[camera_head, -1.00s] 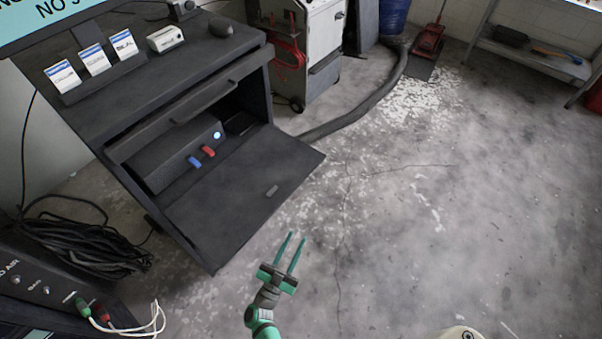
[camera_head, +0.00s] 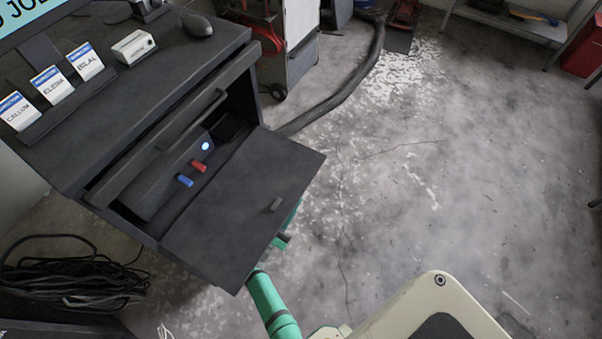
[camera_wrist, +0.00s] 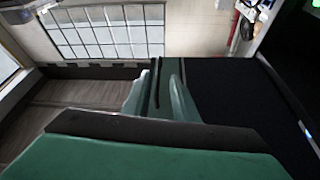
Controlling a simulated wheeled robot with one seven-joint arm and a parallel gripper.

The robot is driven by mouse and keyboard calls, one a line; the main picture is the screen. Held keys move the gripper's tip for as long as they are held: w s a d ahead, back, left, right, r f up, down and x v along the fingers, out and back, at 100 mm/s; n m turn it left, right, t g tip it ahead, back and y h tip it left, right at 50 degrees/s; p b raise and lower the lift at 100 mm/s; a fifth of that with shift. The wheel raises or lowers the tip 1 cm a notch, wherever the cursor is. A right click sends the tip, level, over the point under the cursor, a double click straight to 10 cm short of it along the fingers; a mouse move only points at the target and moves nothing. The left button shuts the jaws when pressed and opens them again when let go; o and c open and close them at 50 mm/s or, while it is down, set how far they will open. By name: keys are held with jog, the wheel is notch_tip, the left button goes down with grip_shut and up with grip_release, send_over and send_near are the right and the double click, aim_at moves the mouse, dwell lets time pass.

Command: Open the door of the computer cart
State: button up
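The computer cart (camera_head: 105,105) is the dark cabinet at the left of the head view. Its door (camera_head: 235,215) is folded down from the front along its lower edge, so the compartment is open. A small handle (camera_head: 277,204) sits near the door's outer edge. My gripper (camera_head: 287,228) is under the door's outer edge, mostly hidden by it, with bits of green showing.
A dark box with a lit blue button (camera_head: 206,146) and red and blue plugs sits inside the compartment. A drawer front with a bar handle (camera_head: 193,120) is above it. Coiled black cables (camera_head: 75,275) lie at the lower left.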

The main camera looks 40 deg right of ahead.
aim_at(306, 180)
jog(key=x, duration=0.9)
jog(key=shift+s+d+r, duration=0.15)
grip_shut()
dwell(1.2)
